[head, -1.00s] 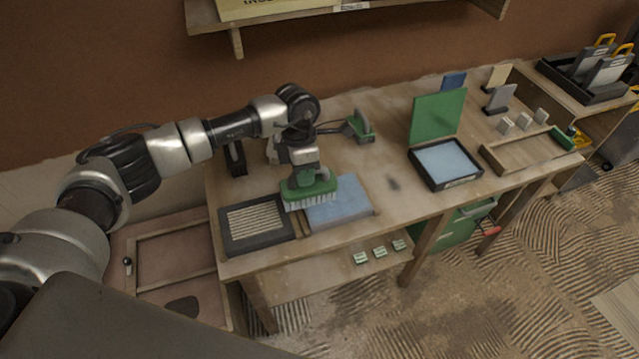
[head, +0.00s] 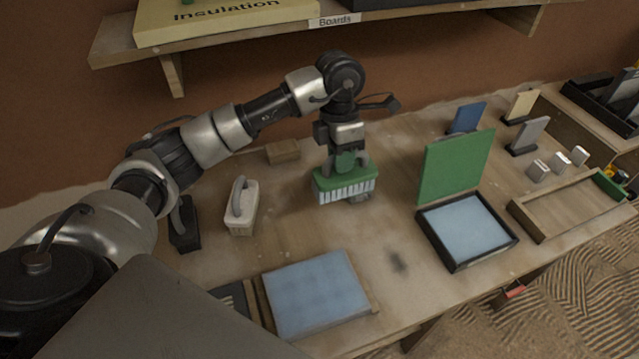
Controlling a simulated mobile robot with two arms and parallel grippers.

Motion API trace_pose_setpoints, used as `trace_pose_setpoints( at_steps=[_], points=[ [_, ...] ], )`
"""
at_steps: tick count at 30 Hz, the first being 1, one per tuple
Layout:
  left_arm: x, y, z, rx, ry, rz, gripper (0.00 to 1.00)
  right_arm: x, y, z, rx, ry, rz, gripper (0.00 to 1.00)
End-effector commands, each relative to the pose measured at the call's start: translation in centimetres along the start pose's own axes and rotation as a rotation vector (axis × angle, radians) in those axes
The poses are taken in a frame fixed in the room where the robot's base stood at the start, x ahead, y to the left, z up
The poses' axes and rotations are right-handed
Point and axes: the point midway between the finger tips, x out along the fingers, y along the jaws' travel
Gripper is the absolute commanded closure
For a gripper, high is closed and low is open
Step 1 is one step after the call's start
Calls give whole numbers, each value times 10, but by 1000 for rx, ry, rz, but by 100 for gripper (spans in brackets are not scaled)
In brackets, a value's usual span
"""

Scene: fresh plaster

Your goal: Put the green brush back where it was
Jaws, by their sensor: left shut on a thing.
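The green brush (head: 330,182) has a green back and pale bristles that point down. My left gripper (head: 349,163) is shut on it from above. The brush is held level over the rear middle of the workbench (head: 390,215). Whether the bristles touch the bench or hang just above it, I cannot tell. A small grey thing (head: 361,198) shows just behind the bristles, mostly hidden by the brush. My right gripper is not in view.
A pale float with a grey handle (head: 241,208), a black stand (head: 184,225) and a wooden block (head: 283,151) are to the left. A blue pad (head: 318,290) lies in front. An open green-lidded box (head: 455,170) stands right. Bare bench lies between.

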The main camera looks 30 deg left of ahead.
Motion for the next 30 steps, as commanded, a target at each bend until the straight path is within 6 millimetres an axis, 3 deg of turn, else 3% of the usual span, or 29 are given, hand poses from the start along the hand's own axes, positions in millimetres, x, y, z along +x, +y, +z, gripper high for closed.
trace_pose_setpoints(
  at_steps=[7,16,23,30],
  points=[
    [16,37,-29,-13,3,0,100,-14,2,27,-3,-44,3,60],
    [44,89,-67,-10,2,-1,100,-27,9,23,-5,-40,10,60],
    [54,101,-75,-4,0,1,100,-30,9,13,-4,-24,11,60],
    [85,106,-74,-6,1,-2,100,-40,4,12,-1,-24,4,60]
  ],
)
